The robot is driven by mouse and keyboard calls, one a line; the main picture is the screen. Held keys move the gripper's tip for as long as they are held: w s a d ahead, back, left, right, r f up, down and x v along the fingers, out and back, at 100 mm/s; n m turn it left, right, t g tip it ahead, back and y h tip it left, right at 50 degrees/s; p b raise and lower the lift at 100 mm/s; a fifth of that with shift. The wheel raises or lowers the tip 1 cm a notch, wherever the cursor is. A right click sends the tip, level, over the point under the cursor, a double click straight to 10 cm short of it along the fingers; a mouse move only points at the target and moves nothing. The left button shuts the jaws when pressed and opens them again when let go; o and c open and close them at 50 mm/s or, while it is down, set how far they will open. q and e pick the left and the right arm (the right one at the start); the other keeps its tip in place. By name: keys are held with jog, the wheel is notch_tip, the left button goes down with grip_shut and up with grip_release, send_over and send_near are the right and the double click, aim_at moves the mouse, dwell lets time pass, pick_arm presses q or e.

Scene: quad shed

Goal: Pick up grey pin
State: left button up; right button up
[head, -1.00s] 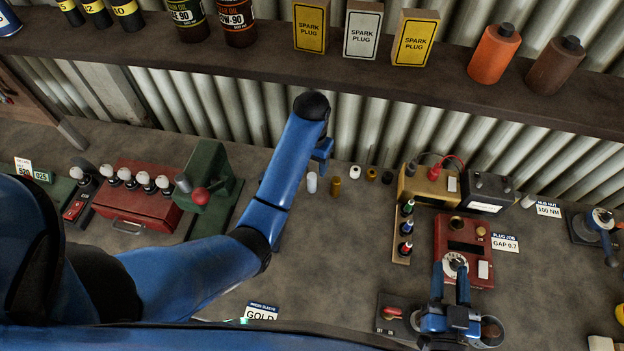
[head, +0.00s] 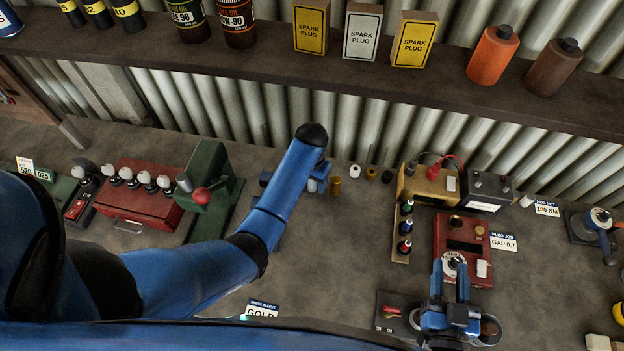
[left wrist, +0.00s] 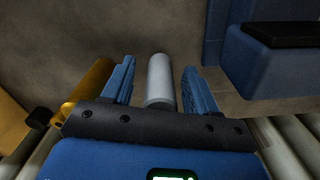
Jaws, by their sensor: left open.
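The grey pin (left wrist: 160,78) stands out pale between the two blue fingers of my left gripper (left wrist: 158,72) in the left wrist view. The gripper is open, with a gap on each side of the pin. In the head view the grey pin (head: 311,186) is partly hidden by my left arm, and the left gripper (head: 320,176) is mostly hidden behind the forearm. My right gripper (head: 451,268) is open at the front of the red box, with the box's round dial showing between its fingers.
A brass pin (head: 335,187) stands just right of the grey pin; it also shows in the left wrist view (left wrist: 88,88). Small brass, white and black rings (head: 371,174) lie beyond it. A green press (head: 209,190) stands left, and a red box (head: 470,236) right.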

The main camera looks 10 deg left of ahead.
pick_arm(q)
jog(key=shift+f, duration=0.3)
jog(key=shift+c, duration=1.3)
grip_shut()
jog(key=shift+r, duration=0.1)
jog(key=shift+w+r, duration=0.1)
jog(key=shift+r, duration=0.5)
notch_tip(320, 180, up, 9)
jog(key=shift+f+b, duration=0.1)
jog(key=shift+b, duration=0.6)
